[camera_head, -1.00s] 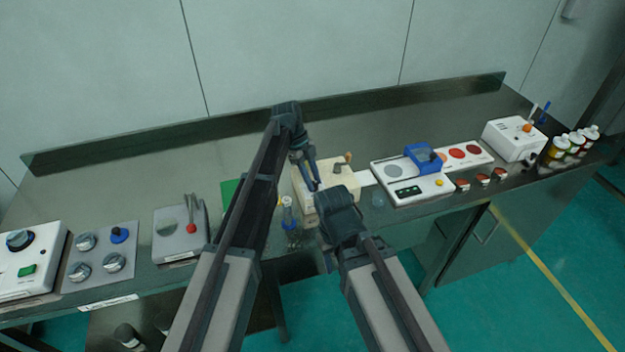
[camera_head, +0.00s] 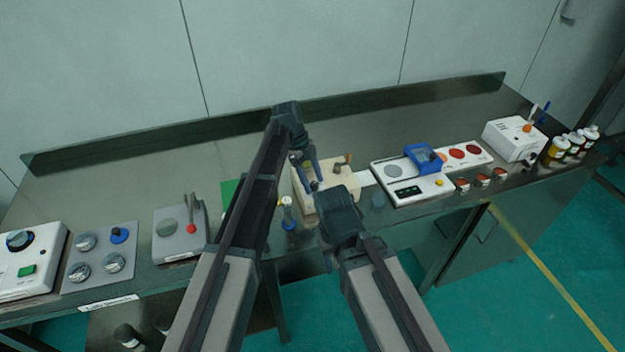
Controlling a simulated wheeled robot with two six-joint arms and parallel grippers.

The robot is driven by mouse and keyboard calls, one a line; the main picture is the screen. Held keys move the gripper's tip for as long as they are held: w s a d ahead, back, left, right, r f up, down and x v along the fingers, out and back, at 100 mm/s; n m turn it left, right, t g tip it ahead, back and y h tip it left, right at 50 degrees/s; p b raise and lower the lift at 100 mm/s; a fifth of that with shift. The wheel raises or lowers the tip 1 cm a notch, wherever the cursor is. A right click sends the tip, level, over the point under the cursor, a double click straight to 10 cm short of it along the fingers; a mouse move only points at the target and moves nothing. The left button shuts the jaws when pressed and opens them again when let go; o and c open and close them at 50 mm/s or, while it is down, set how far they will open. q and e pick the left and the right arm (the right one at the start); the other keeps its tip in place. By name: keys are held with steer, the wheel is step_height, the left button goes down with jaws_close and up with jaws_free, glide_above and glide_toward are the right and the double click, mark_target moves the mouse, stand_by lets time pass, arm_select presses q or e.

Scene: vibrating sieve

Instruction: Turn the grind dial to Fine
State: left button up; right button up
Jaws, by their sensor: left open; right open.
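A cream box (camera_head: 343,177) with a brown knob (camera_head: 341,166) on top stands at the middle of the bench. A white unit (camera_head: 33,277) with a large dark dial (camera_head: 19,240) and a green button stands at the far left. No label is readable, so I cannot tell which one is the grind dial. My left gripper (camera_head: 312,181) is open, with its fingers pointing down over the left part of the cream box. I cannot tell whether they touch it. My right gripper (camera_head: 328,262) is open at the bench's front edge, its fingers mostly hidden by its own wrist.
A panel of knobs (camera_head: 78,271) and a grey lever box (camera_head: 170,244) stand on the left. A small bottle (camera_head: 288,214) stands near the front edge. On the right are a white panel with a blue frame (camera_head: 423,158), a white box (camera_head: 507,144) and several bottles (camera_head: 556,150). The back bench is clear.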

arm_select(q)
steer(key=shift+r, duration=0.15)
steer(key=p+v, duration=1.2)
steer(key=v, duration=0.1)
steer(key=shift+a+r+p, duration=0.15)
steer(key=shift+r+p, duration=0.1)
steer(key=shift+p, duration=0.1)
steer(key=s+f+n+t+y+b, duration=0.1)
steer(key=s+f+n+b, duration=0.4)
steer(key=s+n, duration=0.5)
steer(key=s+a+f+n+t+y+b, duration=0.1)
steer(key=s+f+n+y+b, duration=0.2)
steer(key=s+n, duration=0.8)
steer(key=s+f+b, duration=0.2)
steer(key=s+f, duration=0.1)
steer(key=s, duration=0.6)
steer(key=shift+f+y, duration=0.35)
steer(key=shift+y, duration=0.05)
